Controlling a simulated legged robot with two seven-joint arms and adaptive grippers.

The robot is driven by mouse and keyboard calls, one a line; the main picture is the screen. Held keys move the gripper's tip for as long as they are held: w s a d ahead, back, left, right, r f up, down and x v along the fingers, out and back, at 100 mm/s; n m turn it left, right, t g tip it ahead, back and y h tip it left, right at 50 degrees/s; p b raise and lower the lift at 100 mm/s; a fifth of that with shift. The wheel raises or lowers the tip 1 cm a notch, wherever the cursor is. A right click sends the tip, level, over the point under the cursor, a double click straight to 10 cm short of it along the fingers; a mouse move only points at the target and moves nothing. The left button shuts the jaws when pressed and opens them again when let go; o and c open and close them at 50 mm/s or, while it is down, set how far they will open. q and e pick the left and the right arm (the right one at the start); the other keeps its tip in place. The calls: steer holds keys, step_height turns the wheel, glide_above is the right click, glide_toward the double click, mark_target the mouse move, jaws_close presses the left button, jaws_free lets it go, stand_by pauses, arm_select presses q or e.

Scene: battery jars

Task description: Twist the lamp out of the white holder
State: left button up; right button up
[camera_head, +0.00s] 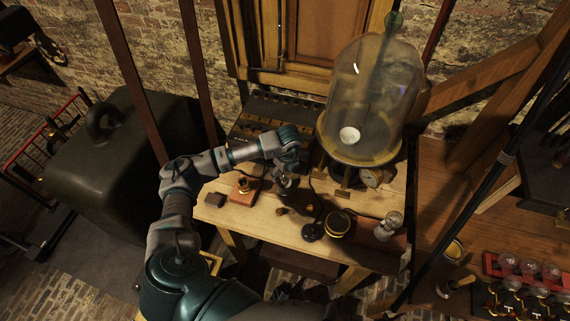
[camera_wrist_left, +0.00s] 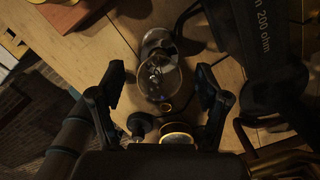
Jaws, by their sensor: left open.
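My left gripper (camera_head: 287,185) points down over the middle of the wooden table in the head view. In the left wrist view its two fingers are open, with the gap between their tips (camera_wrist_left: 160,74) over a clear glass lamp (camera_wrist_left: 156,82). I cannot tell whether either finger touches the glass. A pale round part behind the lamp (camera_wrist_left: 157,40) may be the white holder; the glass partly covers it. In the head view the gripper hides this spot. Another clear bulb (camera_head: 391,221) stands at the table's right end. My right gripper is not identifiable.
A large glass bell jar (camera_head: 372,95) stands at the table's back right. A dark resistance box (camera_head: 262,118) is behind the gripper. A wooden block with a brass fitting (camera_head: 244,187) is to the left. A round brass-rimmed piece (camera_head: 338,223) stands in front. The table's (camera_head: 255,222) front left is clear.

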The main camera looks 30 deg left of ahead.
arm_select(q)
steer(key=shift+f, duration=0.65)
steer(key=c, duration=1.4)
steer(key=n+p, duration=0.1)
steer(key=n, duration=0.2)
steer(key=shift+s+r+p, duration=0.1)
steer(key=shift+r+p, duration=0.05)
steer(key=shift+p, duration=0.2)
steer(key=n+p, duration=0.1)
steer(key=n, duration=0.2)
steer(key=shift+g, duration=0.3)
